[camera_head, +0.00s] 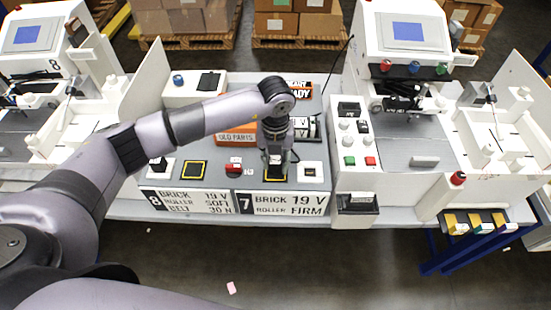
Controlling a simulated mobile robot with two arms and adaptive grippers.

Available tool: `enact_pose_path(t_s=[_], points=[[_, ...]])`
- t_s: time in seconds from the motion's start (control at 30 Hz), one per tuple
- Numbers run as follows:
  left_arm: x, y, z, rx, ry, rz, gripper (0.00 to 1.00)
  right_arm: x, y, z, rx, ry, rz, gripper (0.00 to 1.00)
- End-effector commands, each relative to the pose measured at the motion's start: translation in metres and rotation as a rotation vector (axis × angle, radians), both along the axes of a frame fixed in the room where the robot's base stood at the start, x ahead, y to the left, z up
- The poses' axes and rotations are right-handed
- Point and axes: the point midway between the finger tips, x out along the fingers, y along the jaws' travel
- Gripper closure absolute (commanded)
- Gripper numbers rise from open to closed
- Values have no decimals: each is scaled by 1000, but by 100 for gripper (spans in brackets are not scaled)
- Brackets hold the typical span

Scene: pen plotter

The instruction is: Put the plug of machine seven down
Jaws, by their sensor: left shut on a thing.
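My left gripper (276,160) points down at the front of the grey bench between the two white machines. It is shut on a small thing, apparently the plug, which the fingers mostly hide. It is just over a yellow-edged black square (269,178) behind the sign marked 7 (282,204). I cannot tell whether the held plug touches the square. A thin black cord (335,75) rises to the right behind the gripper. My right gripper is not in view.
A second yellow-edged square (194,169) lies left, behind the sign marked 8 (185,201). A red button (234,169) and a white socket block (311,172) flank the gripper. An orange "OLD PARTS" box (235,136) stands behind. The right machine (405,40) has several buttons.

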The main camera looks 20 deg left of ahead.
Motion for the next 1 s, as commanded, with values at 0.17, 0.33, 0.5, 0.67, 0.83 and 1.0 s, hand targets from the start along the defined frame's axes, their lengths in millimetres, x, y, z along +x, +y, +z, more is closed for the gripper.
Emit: enact_pose_path(t_s=[0.17, 0.33, 0.5, 0.67, 0.83, 1.0], points=[[0, 0, -5, 0, 0, -1, 100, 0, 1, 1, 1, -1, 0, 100], [0, 0, -6, 0, 0, -1, 100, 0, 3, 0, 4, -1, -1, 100], [0, 0, -7, 0, 0, -1, 65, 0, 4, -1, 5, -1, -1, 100], [0, 0, -7, 0, 0, -1, 54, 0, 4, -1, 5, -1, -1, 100], [0, 0, -7, 0, 0, -1, 51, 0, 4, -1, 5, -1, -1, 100], [0, 0, -6, 0, 0, -1, 51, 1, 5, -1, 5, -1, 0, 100]])
